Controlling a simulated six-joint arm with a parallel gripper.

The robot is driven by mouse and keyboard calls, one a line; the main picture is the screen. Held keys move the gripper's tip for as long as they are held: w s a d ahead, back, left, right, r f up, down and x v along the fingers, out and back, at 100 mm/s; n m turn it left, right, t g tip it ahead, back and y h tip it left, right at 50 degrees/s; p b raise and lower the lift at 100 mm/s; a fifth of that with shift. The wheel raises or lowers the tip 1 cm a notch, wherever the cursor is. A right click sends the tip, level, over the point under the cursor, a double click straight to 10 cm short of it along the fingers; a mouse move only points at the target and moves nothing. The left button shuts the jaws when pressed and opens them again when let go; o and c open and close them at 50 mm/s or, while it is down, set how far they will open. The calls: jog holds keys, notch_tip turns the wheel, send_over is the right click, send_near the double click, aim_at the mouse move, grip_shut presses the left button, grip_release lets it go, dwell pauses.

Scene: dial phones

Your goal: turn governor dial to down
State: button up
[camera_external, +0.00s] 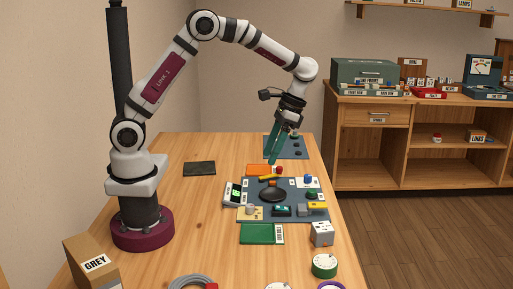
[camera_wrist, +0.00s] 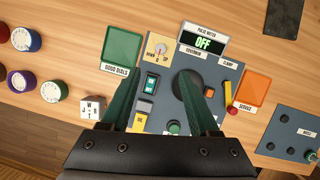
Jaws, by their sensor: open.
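A cream plate (camera_wrist: 153,57) with a small pale knob (camera_wrist: 161,47) and DOWN and UP lettering sits on the blue-grey panel in the wrist view. A GOVERNOR label (camera_wrist: 193,52) is beside it, under the meter. The plate also shows at the panel's near left in the external view (camera_external: 243,214). The knob's exact setting is too small to read. My gripper (camera_wrist: 163,88), with two teal fingers, is open and empty above the panel. It points down, apart from the knob, and is also visible in the external view (camera_external: 272,160).
The pulse meter (camera_wrist: 204,41) reads OFF. A black round knob (camera_wrist: 188,86), switches and a yellow lever with a red end (camera_wrist: 230,98) crowd the panel. A green tray (camera_wrist: 122,49) and an orange tray (camera_wrist: 254,87) flank it. Several loose dials (camera_wrist: 54,88) lie left.

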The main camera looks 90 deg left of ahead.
aim_at(251, 205)
jog(key=x, duration=1.6)
jog(key=shift+w+a+f, duration=0.3)
grip_shut()
